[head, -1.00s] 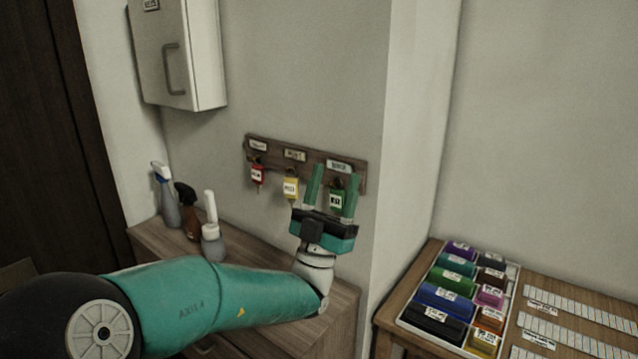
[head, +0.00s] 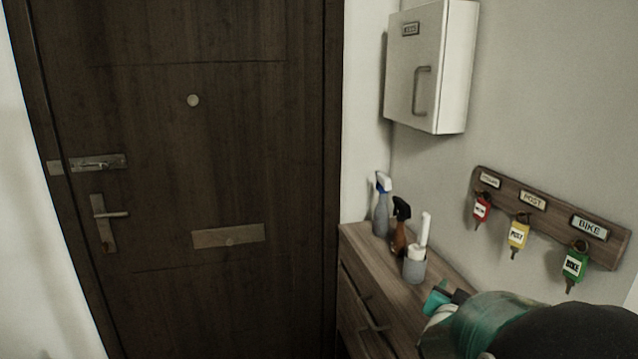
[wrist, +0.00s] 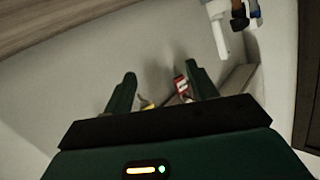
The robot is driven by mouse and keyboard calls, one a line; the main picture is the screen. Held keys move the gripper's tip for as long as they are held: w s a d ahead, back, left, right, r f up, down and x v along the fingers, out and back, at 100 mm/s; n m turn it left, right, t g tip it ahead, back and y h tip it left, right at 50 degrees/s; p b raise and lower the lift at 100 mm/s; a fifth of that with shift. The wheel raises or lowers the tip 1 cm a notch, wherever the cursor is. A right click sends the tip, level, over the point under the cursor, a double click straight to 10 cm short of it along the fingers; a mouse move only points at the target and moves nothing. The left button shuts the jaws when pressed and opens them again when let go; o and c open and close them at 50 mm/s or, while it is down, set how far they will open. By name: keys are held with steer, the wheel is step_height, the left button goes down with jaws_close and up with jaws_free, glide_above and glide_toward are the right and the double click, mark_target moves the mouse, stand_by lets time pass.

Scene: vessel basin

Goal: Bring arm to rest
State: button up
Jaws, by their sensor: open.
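My gripper (wrist: 162,90) is open in the wrist view, its two green fingers apart with nothing held between them. In the head view my teal arm shows at the lower right over the wooden cabinet (head: 362,268), and the fingers cannot be made out there. The key rack (head: 535,203) is on the wall at the right. A red-tagged key (head: 481,210), a yellow-tagged key (head: 517,236) and a green-tagged key (head: 573,266) hang from it. In the wrist view, the red tag (wrist: 181,86) shows beyond the fingers.
A white wall box (head: 428,75) hangs above. A dark door (head: 200,150) fills the left.

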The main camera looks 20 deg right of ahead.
steer(key=w+a+n+y, duration=0.1)
steer(key=a+n+y, duration=0.25)
steer(key=a, duration=0.45)
steer(key=w+a+r+n+t+y, duration=0.1)
steer(key=a+n+y, duration=0.1)
steer(key=a+y, duration=0.5)
steer(key=w+a+n+y, duration=0.2)
steer(key=a, duration=0.8)
steer(key=s+a+r+n+g, duration=0.1)
steer(key=s+a+n+g, duration=0.3)
steer(key=s+a, duration=0.8)
steer(key=shift+s+a+r+n+g+y, duration=0.2)
steer(key=shift+s+r+n+g+y, duration=0.15)
steer(key=shift+s+n, duration=0.7)
steer(key=shift+w, duration=0.15)
steer(key=shift+c, duration=0.3)
steer(key=c, duration=0.4)
steer(key=shift+s, duration=0.2)
